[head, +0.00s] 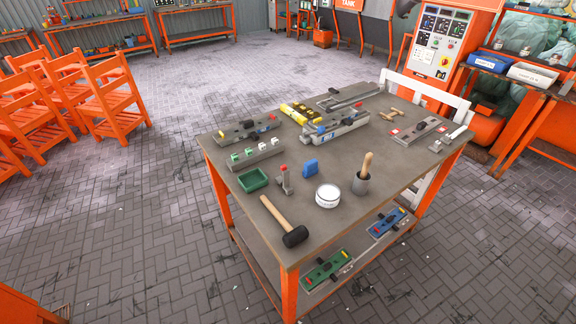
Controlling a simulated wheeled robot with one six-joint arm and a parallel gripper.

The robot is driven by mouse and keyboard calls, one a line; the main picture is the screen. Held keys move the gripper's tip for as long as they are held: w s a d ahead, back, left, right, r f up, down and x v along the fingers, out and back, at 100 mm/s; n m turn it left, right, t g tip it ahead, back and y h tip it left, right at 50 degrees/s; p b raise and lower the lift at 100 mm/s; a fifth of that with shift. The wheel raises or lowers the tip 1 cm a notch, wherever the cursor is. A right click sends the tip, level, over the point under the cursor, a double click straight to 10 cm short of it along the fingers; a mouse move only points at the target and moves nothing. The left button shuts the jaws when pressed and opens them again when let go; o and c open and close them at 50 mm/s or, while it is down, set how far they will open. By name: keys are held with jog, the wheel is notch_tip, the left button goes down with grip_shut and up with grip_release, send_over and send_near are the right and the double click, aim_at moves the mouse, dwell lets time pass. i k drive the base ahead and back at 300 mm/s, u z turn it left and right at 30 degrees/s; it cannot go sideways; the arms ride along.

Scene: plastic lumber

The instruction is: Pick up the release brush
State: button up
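My gripper is not in view.
A mallet (286,224), a green tray (253,180), a blue block (310,168) and several fixtures share the tabletop. Orange chairs (110,95) stand at left. Paved floor is open around the table.

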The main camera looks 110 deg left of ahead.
aim_at(368, 157)
jog(key=u, duration=1.85)
jog(key=i, duration=1.7)
jog(key=u, duration=3.15)
